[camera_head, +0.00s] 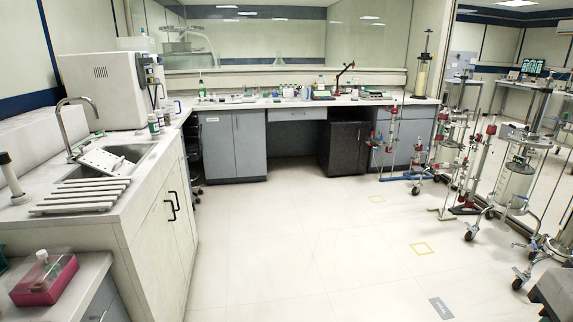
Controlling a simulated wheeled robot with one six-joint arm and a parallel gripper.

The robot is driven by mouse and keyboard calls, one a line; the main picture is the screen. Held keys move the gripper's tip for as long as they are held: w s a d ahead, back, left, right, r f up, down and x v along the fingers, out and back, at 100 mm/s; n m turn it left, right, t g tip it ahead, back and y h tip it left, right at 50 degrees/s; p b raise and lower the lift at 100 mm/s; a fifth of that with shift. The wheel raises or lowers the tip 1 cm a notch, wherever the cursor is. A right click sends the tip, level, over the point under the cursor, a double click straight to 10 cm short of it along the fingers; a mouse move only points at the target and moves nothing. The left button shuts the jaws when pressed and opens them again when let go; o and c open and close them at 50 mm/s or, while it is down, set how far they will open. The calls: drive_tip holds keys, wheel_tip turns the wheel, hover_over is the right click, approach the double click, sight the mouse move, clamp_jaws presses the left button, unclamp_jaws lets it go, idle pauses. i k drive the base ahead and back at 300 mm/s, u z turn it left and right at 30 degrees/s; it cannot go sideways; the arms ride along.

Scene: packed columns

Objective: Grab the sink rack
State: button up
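The sink (128,153) is set into the white counter at the left, below a curved metal faucet (70,125). A pale flat rack-like piece with small dark holes (98,161) lies tilted across the sink's near left side. A slatted white rack (85,195) of several parallel bars lies flat on the counter in front of the sink. Which of these two is called the sink rack, I cannot tell. My gripper is not in view.
A pink box (45,283) stands on a lower surface at the near left. Bottles (154,124) stand behind the sink. The pale floor (290,240) in the middle is clear. Wheeled glassware stands (515,180) line the right side.

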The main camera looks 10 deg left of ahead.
sight(98, 160)
drive_tip(key=u, duration=0.1)
drive_tip(key=i, duration=2.05)
drive_tip(key=u, duration=1.05)
drive_tip(key=i, duration=1.5)
drive_tip(key=u, duration=1.45)
drive_tip(key=i, duration=0.7)
drive_tip(key=u, duration=0.3)
